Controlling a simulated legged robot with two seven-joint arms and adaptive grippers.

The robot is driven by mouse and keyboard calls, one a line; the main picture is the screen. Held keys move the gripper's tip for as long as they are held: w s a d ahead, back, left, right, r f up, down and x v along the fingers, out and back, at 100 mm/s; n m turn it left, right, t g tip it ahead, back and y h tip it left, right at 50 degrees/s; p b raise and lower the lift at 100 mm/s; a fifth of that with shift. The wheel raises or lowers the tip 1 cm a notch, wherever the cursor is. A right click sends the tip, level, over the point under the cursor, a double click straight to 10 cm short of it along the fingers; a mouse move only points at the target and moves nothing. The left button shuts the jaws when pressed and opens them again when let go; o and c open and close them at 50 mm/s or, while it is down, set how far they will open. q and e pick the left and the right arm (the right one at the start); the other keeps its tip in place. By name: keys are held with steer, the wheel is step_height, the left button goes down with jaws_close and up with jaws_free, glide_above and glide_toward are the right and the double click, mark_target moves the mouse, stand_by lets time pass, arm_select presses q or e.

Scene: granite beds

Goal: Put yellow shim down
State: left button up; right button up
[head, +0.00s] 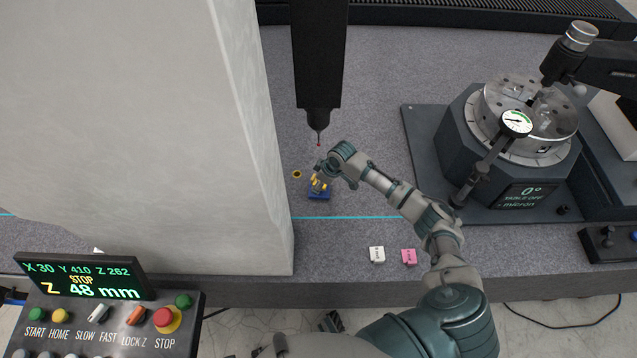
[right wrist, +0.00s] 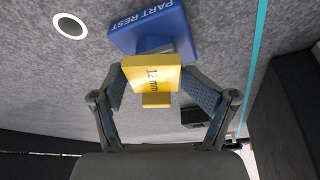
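The yellow shim (right wrist: 152,78), marked 12 mm, is between the two fingers of my right gripper (right wrist: 152,72), and both fingertips appear to touch its sides. In the head view the shim (head: 318,184) is a small yellow patch below my right gripper (head: 327,174). The blue part rest (right wrist: 150,25) lies directly beyond the shim. It also shows in the head view (head: 319,195). I cannot tell whether the shim touches the rest.
A black column with a probe (head: 318,138) hangs close above my right gripper. A large grey block (head: 130,120) stands to the left. White (head: 377,254) and pink (head: 408,256) pieces lie near the front edge. A rotary table (head: 525,125) stands right.

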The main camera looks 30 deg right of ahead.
arm_select(q)
steer(key=shift+s+a+f+p, duration=0.15)
steer(key=shift+s+f+p, duration=0.4)
steer(key=shift+s+f, duration=0.4)
steer(key=shift+s+a+f+p, duration=0.15)
steer(key=shift+s+f+p, duration=0.5)
steer(key=shift+f, duration=0.5)
arm_select(e)
steer(key=v, duration=1.3)
steer(key=shift+w+a, duration=0.15)
